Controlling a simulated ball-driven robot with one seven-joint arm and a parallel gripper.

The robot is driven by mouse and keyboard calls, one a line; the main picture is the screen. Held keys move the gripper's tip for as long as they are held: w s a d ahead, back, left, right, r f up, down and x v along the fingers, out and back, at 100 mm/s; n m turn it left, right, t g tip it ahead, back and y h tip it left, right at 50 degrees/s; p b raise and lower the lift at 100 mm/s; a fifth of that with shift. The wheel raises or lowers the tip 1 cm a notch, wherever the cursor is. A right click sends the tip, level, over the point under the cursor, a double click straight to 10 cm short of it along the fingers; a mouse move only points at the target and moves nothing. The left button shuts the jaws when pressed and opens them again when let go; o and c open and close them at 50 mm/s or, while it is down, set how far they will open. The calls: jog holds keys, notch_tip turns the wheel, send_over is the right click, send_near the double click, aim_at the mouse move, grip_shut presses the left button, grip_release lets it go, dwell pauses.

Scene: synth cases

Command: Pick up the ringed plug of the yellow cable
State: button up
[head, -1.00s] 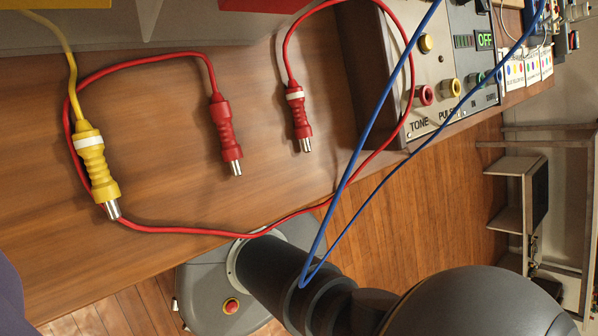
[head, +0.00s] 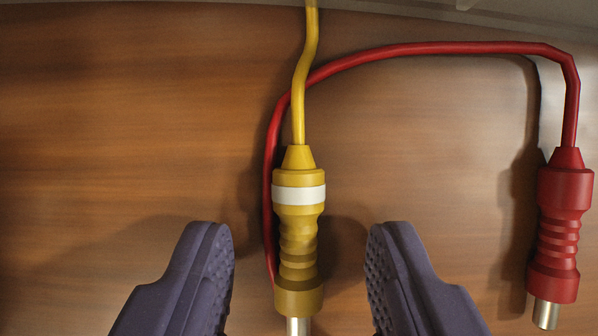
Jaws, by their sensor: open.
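The yellow plug (head: 298,240) has a white ring (head: 299,195) around its upper body and a metal tip at the bottom edge of the view. Its yellow cable (head: 305,75) runs up from it to the top edge. My gripper (head: 300,262) is open, with one purple finger on each side of the plug. There is a gap between each finger and the plug, and nothing is held. A red cable (head: 400,49) passes by the yellow cable and down along the left side of the yellow plug, between it and my left finger.
A red plug (head: 560,225) with no ring visible lies at the right, apart from my right finger. The wooden surface (head: 110,130) at the left is clear. A pale edge (head: 540,15) runs along the top.

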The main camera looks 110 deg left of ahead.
grip_shut()
jog(key=shift+r, duration=0.15)
